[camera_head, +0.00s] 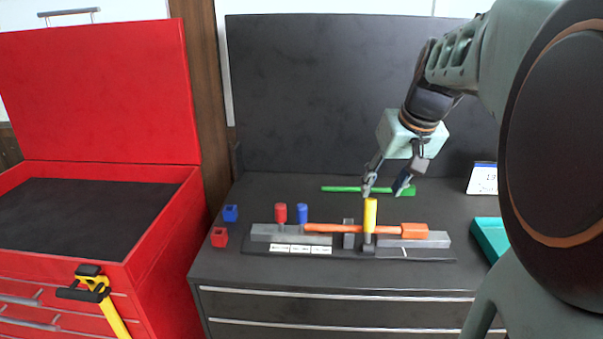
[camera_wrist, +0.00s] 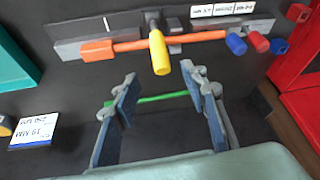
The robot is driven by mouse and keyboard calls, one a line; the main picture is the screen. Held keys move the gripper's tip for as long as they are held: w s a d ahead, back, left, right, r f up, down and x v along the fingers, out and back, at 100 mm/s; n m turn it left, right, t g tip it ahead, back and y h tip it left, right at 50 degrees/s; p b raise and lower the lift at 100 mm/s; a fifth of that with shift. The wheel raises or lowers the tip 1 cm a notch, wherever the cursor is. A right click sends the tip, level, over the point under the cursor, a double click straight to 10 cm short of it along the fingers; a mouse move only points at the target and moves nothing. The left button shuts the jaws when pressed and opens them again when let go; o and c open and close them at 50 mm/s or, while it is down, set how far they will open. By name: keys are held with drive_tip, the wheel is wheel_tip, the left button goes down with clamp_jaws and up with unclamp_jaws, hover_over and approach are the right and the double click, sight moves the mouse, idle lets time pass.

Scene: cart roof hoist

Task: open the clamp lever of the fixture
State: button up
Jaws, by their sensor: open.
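The fixture (camera_head: 270,234) is a grey block assembly on a dark base on the worktop. Its clamp lever has a yellow handle (camera_head: 370,214), which stands up in front of an orange bar-shaped part (camera_head: 340,229) lying across the fixture. The yellow handle also shows in the wrist view (camera_wrist: 159,52), pointing towards my gripper. My gripper (camera_head: 386,189) is open and empty, above and just behind the fixture. In the wrist view its fingertips (camera_wrist: 159,76) are spread, with the handle beyond them and roughly centred. They appear apart from the handle.
Red (camera_head: 281,213) and blue (camera_head: 302,214) pegs stand at the fixture's left. A green tool (camera_head: 345,189) lies behind it. Blue (camera_head: 231,213) and red (camera_head: 219,237) blocks sit further left. A teal box (camera_head: 487,236) and a calendar (camera_head: 482,178) are right. A red tool chest (camera_head: 160,240) stands left.

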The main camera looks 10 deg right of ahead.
sight(373, 209)
drive_tip(key=x, duration=1.1)
drive_tip(key=shift+s+a+f, duration=0.1)
drive_tip(key=shift+s+f, duration=0.05)
drive_tip(key=shift+s, duration=0.25)
drive_tip(key=shift+c, duration=0.4)
clamp_jaws()
